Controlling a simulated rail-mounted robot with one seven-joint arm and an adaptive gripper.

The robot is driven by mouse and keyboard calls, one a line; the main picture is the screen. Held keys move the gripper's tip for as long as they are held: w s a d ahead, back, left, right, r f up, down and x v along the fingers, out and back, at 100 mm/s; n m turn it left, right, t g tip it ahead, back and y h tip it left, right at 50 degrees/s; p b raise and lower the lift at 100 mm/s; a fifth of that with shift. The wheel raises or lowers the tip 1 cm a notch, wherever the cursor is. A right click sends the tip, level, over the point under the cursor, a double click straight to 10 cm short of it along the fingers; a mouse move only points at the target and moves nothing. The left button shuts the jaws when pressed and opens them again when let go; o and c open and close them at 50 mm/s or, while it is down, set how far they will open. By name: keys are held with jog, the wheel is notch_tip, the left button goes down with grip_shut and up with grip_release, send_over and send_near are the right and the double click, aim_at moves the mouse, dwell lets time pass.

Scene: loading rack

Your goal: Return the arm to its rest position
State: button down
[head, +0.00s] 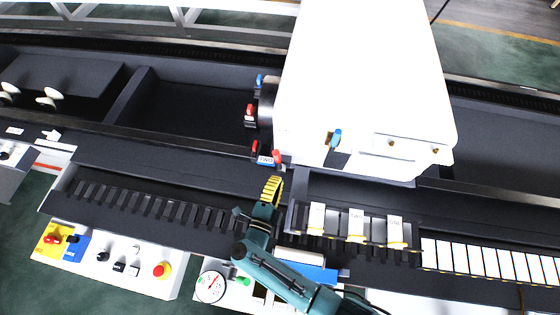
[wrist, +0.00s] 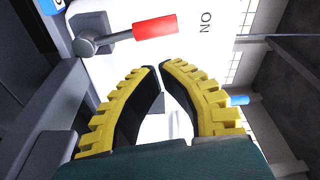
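My gripper (head: 272,186) has yellow toothed fingers and is on my green arm, in the lower middle of the head view. It points up toward the front of the large white box-shaped machine. In the wrist view my gripper (wrist: 159,66) has its fingertips drawn almost together, with only a thin gap and nothing held between them. A red-handled lever (wrist: 155,28) on a metal pivot lies just beyond the tips, apart from them, by a panel marked "ON". It seems to be the red handle (head: 277,157) just above my gripper in the head view.
The white machine (head: 365,85) stands behind my gripper, with a blue knob (head: 337,136) on its front. White labelled blocks (head: 356,224) sit in a rack at right. A control panel (head: 110,262) and a round gauge (head: 211,287) lie at lower left. Dark slotted rails run across.

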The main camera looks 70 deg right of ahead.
jog(key=shift+a, duration=0.9)
